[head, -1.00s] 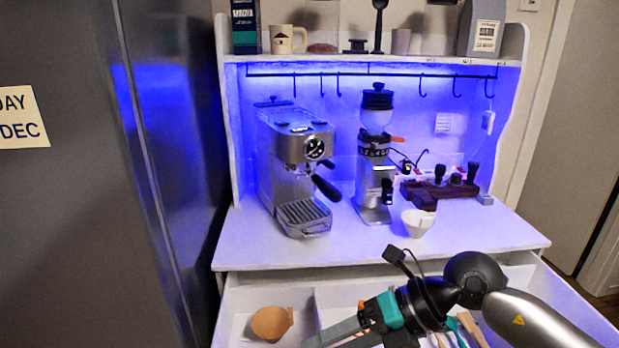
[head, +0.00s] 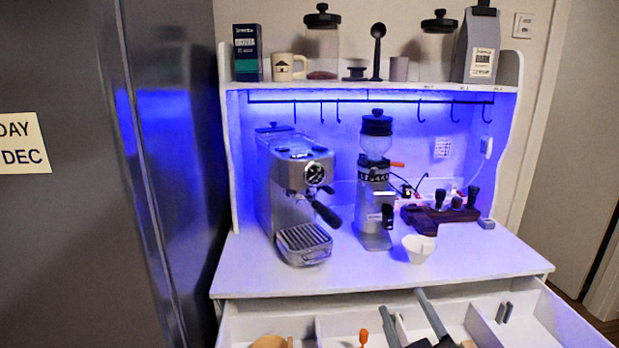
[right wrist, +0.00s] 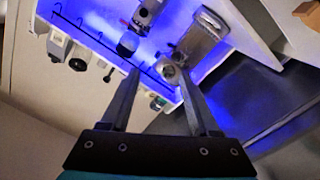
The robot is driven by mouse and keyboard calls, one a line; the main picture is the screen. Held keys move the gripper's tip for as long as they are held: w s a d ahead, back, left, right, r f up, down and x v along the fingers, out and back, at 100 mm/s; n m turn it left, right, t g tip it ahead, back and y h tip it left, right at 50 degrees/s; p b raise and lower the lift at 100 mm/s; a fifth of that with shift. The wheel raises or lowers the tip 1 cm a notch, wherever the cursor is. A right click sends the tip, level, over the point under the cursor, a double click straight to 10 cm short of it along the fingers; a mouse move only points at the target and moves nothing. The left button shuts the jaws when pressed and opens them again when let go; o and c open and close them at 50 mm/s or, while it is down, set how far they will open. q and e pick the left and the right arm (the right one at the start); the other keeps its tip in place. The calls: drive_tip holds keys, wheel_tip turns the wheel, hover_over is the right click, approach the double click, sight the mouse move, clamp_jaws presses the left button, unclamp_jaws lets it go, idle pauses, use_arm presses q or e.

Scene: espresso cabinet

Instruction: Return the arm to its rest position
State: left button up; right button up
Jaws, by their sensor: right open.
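My right gripper (head: 401,300) shows at the bottom edge of the head view, its two grey fingers apart and pointing up the picture, in front of the open drawer (head: 339,326). Nothing is between the fingers. In the right wrist view the gripper (right wrist: 158,72) is also open and empty, with the cabinet seen tilted beyond the fingertips. Most of my right arm is out of the head view. My left gripper is not in view.
The espresso machine (head: 301,185), grinder (head: 375,190) and white cup (head: 419,247) stand on the counter (head: 350,277). The open drawer holds a tan item (head: 271,342) and an orange-tipped one (head: 363,337). A fridge (head: 75,240) stands at left.

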drive_tip(key=s+d+f+m+g+h, duration=0.1)
drive_tip(key=s+d+f+m+g, duration=0.1)
drive_tip(key=s+f+g, duration=0.3)
drive_tip(key=s+d+f+m+g+h, duration=0.1)
drive_tip(key=s+f+m+g, duration=0.15)
drive_tip(key=f, duration=0.55)
drive_tip(key=s+a+f+g+y, duration=0.1)
drive_tip(key=s+f+g, duration=0.25)
drive_tip(key=s, duration=0.45)
drive_tip(key=s+a+f+g, duration=0.1)
drive_tip(key=s+f+g, duration=0.2)
drive_tip(key=s+f, duration=0.3)
drive_tip(key=s+f+g+b, duration=0.1)
drive_tip(key=s+f+g, duration=0.15)
drive_tip(key=f, duration=1.95)
drive_tip(key=s+d+f+b, duration=0.1)
drive_tip(key=s+d+f, duration=0.2)
drive_tip(key=s+f, duration=1.1)
drive_tip(key=shift+s+d, duration=0.15)
drive_tip(key=shift+s, duration=0.65)
